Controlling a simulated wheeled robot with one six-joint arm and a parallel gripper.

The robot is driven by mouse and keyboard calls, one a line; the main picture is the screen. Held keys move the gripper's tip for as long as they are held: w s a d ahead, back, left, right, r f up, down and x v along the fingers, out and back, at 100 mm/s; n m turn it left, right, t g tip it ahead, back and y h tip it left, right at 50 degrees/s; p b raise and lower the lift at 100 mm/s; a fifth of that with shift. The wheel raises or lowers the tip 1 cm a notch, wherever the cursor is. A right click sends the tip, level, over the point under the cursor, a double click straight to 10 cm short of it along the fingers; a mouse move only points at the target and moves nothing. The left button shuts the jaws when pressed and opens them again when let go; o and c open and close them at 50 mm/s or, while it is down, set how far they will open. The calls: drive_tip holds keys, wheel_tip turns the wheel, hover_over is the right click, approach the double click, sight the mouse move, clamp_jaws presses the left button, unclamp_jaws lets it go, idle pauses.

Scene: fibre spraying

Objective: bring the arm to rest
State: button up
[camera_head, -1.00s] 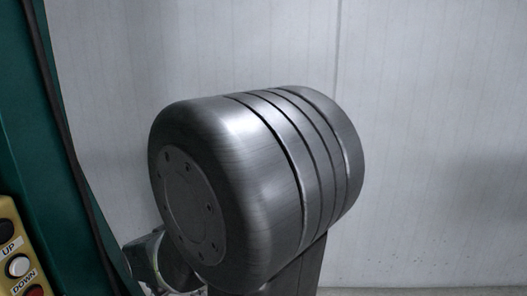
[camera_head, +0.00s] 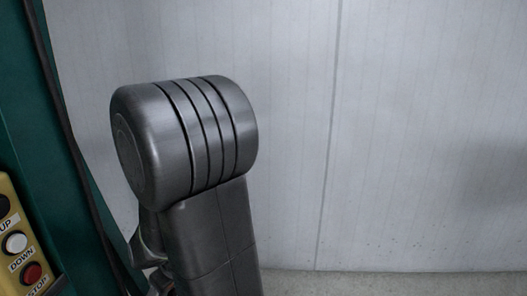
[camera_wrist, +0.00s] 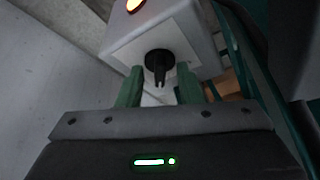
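Beyond the fingertips, a white box (camera_wrist: 193,24) carries a black rotary knob (camera_wrist: 159,66) that appears in line with the gap. The knob looks apart from the fingers. In the head view, my dark grey arm (camera_head: 213,235) stands left of the middle with a rounded, banded joint at its top. My gripper is not visible there.
A green post (camera_head: 40,150) with a dark cable stands at the left, bearing a yellow control box (camera_head: 33,245) with UP, DOWN and STOP buttons. A pale panelled wall (camera_head: 420,130) fills the back. The right side is free. A lit orange lamp (camera_wrist: 134,4) sits on the white box.

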drive_tip(key=shift+w+d+n+g+y+b, duration=0.1)
drive_tip(key=shift+n+g+y+b, duration=0.2)
drive_tip(key=shift+n, duration=0.5)
drive_tip(key=shift+w+n+g+y+b, duration=0.15)
drive_tip(key=shift+n+b, duration=0.25)
drive_tip(key=shift+n, duration=0.4)
drive_tip(key=shift+n+g, duration=0.55)
drive_tip(key=shift+n, duration=0.65)
drive_tip(key=n+p, duration=0.1)
drive_tip(key=n, duration=0.1)
drive_tip(key=n+g+p, duration=0.1)
drive_tip(key=shift+w+r+n, duration=0.15)
drive_tip(key=shift+n, duration=0.25)
drive_tip(key=shift+w+n+g+h+p, duration=0.1)
drive_tip(key=shift+n+g+h+p, duration=0.15)
drive_tip(key=shift+n+g+p, duration=0.55)
drive_tip(key=shift+n, duration=0.3)
